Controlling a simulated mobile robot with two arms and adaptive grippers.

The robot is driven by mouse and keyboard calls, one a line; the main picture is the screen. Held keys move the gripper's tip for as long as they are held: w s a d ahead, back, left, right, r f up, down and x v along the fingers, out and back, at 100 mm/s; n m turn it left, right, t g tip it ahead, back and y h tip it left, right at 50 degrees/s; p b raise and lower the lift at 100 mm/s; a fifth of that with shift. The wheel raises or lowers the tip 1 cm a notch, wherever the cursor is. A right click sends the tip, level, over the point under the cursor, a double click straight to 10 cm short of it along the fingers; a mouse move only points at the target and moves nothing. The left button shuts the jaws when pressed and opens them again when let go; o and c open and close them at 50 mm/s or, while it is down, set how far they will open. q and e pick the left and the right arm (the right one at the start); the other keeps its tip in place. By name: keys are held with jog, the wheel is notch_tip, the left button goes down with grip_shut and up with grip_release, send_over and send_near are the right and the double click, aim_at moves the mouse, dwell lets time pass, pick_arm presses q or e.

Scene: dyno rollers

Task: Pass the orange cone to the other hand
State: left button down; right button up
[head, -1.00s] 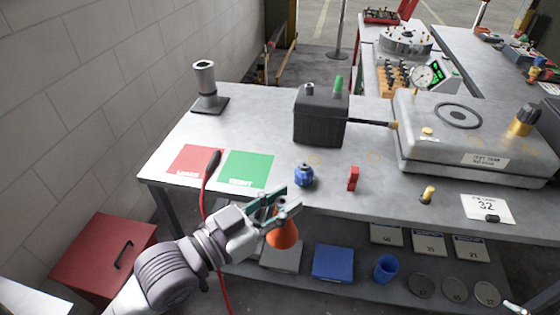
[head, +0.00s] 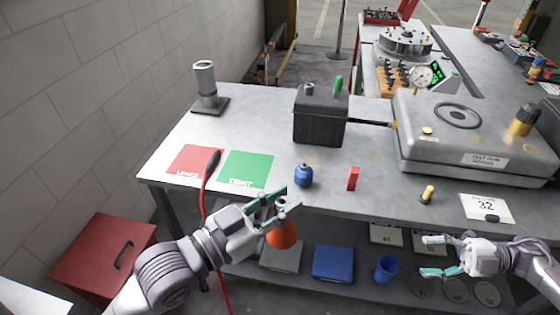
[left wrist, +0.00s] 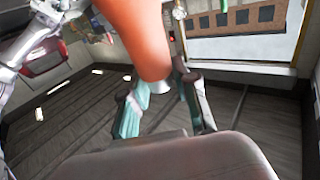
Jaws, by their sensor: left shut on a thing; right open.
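The orange cone (head: 282,236) hangs from my left gripper (head: 278,200), in front of the table's front edge. My left gripper is shut on its narrow upper end, and the wide end points down. In the left wrist view the cone (left wrist: 139,35) fills the upper middle, with its narrow end between the fingers (left wrist: 160,95). My right gripper (head: 436,256) is open and empty at the lower right, its fingers pointing left toward the cone with a wide gap between them.
The table (head: 250,120) holds a blue knob (head: 303,175), a red block (head: 353,179), a black box (head: 320,120) and red and green mats (head: 245,168). A lower shelf carries a blue cup (head: 386,268) and several plates. A red cable (head: 206,190) hangs near my left arm.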

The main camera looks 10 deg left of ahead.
pick_arm(q)
jog(key=shift+w+a, duration=0.1)
pick_arm(e)
jog(key=s+a+r+n+h, duration=0.1)
jog(key=a+r+n+h, duration=0.4)
jog(key=a+r, duration=0.3)
jog(key=s+a+r+n+h, duration=0.1)
jog(key=a+r+n+h, duration=0.5)
jog(key=a, duration=0.7)
jog(key=s+a+r+n+h, duration=0.1)
jog(key=a+r+n+h, duration=0.4)
jog(key=a+r, duration=0.6)
jog(key=shift+s+a+r, duration=0.1)
jog(key=shift+s+a, duration=0.15)
jog(key=shift+a, duration=0.05)
jog(key=shift+s+a+r+n+t+h, duration=0.2)
jog(key=shift+r+n+t+h, duration=0.1)
jog(key=shift+t+h, duration=0.1)
notch_tip(320, 180, down, 12)
jog(key=shift+w+r, duration=0.1)
jog(key=shift+w, duration=0.05)
jog(key=shift+c, duration=0.2)
jog(key=c, duration=1.1)
pick_arm(q)
jog(key=c, duration=0.8)
grip_release()
pick_arm(e)
grip_shut()
